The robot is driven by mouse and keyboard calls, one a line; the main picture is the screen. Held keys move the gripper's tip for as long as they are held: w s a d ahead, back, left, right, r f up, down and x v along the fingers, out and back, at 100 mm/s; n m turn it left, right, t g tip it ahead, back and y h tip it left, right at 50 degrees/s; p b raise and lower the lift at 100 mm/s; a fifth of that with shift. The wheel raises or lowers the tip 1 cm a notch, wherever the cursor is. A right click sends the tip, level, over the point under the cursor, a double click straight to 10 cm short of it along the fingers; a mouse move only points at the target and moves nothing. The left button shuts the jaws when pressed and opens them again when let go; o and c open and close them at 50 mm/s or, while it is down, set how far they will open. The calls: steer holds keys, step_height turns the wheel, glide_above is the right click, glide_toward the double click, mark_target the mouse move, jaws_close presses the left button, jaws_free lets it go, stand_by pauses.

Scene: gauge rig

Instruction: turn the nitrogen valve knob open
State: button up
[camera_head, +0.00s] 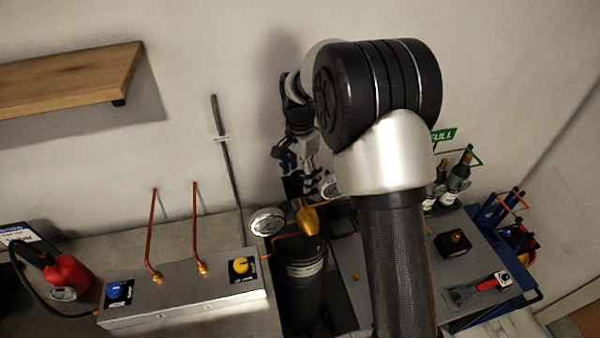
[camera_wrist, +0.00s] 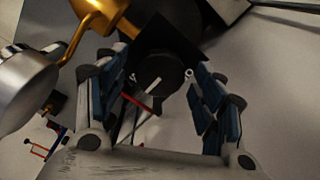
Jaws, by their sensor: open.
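A round black knob (camera_wrist: 158,78) with a white pointer line sits on a dark square plate in the wrist view. A red mark and small white characters show beside it. I cannot read a nitrogen label on it. My gripper (camera_wrist: 155,88) is open, with one finger at each side of the knob. I cannot tell whether the fingers touch it. In the head view my gripper (camera_head: 308,184) points down above the brass fitting (camera_head: 308,218) and the dark cylinder (camera_head: 303,275). The knob is not clearly visible there.
A round gauge (camera_head: 267,221) stands close left of the brass fitting. A grey box (camera_head: 185,303) with a blue knob (camera_head: 115,292), a yellow knob (camera_head: 241,266) and copper pipes is at left. Bottles (camera_head: 457,178) and a black box (camera_head: 454,243) are at right.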

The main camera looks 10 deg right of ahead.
steer(key=shift+c, duration=0.5)
steer(key=c, duration=1)
steer(key=shift+o, duration=0.2)
steer(key=shift+n, duration=0.4)
steer(key=n+p, duration=0.2)
steer(key=n, duration=0.2)
steer(key=shift+r, duration=0.1)
steer(key=n+p, duration=0.1)
steer(key=n, duration=0.3)
steer(key=n+p, duration=0.1)
steer(key=n, duration=0.8)
